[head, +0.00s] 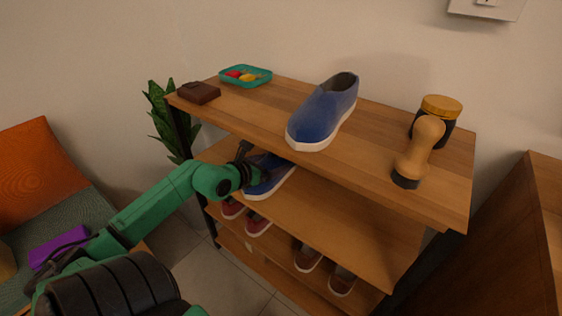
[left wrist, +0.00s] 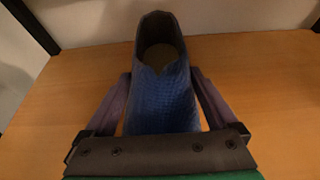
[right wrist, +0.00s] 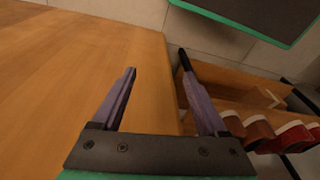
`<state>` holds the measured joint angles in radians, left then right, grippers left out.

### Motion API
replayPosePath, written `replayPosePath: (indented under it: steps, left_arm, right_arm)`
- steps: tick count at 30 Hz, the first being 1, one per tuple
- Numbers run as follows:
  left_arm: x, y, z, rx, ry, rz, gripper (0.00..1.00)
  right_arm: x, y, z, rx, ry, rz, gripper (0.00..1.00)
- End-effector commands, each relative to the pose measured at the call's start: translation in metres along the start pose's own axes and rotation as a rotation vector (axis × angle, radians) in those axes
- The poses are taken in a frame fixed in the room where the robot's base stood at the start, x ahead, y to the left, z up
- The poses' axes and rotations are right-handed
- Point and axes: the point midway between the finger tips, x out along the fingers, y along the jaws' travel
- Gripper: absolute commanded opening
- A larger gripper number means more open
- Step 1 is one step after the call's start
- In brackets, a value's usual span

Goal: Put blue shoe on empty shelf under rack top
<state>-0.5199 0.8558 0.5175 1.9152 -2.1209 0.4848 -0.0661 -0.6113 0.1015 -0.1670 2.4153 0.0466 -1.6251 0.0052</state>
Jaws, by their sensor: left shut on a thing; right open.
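One blue shoe (head: 268,180) with a white sole is on the shelf (head: 350,223) just under the rack top (head: 255,105). My left gripper (head: 245,173) reaches in under the rack top and is shut on this shoe, with one finger on each side of it in the left wrist view (left wrist: 165,100). I cannot tell whether the sole is resting fully on the board. A second blue shoe (head: 323,112) stands on the rack top. My right gripper (right wrist: 157,85) shows only in its wrist view, open and empty, with wooden boards around it.
The rack top also holds a brown wallet-like box (head: 198,93), a teal tray (head: 246,76), a dark jar (head: 438,112) and a wooden brush-like object (head: 418,152). Red shoes (head: 258,222) and brown shoes (head: 308,257) stand lower. The shelf's right part is clear.

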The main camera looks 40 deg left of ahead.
Motion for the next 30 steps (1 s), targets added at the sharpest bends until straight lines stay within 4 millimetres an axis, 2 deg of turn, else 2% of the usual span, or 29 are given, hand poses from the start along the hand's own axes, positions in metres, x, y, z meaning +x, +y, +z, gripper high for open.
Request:
replayPosePath:
  steps: [4, 9, 12, 21, 22, 30]
  left_arm:
    - [0.013, 0.001, 0.008, 0.004, -0.006, 0.003, 0.18]
    - [0.041, 0.002, 0.019, 0.003, -0.007, 0.004, 0.18]
    - [0.045, 0.001, 0.003, 0.001, 0.0, 0.003, 0.18]
    - [0.045, 0.0, 0.002, 0.0, -0.002, 0.002, 0.18]
    - [0.045, 0.0, 0.002, 0.0, 0.0, 0.002, 0.99]
    - [0.044, 0.0, 0.002, 0.0, 0.0, 0.001, 1.0]
  right_arm:
    - [-0.006, -0.001, 0.001, -0.003, 0.005, -0.003, 0.76]
    - [0.016, -0.013, -0.013, -0.025, 0.091, -0.034, 0.76]
    - [0.028, -0.021, -0.022, -0.037, 0.151, -0.057, 0.76]
    - [0.029, -0.024, -0.026, -0.039, 0.171, -0.063, 0.76]
    - [0.029, -0.024, -0.026, -0.039, 0.174, -0.064, 0.76]
    - [0.029, -0.024, -0.025, -0.039, 0.17, -0.063, 0.76]
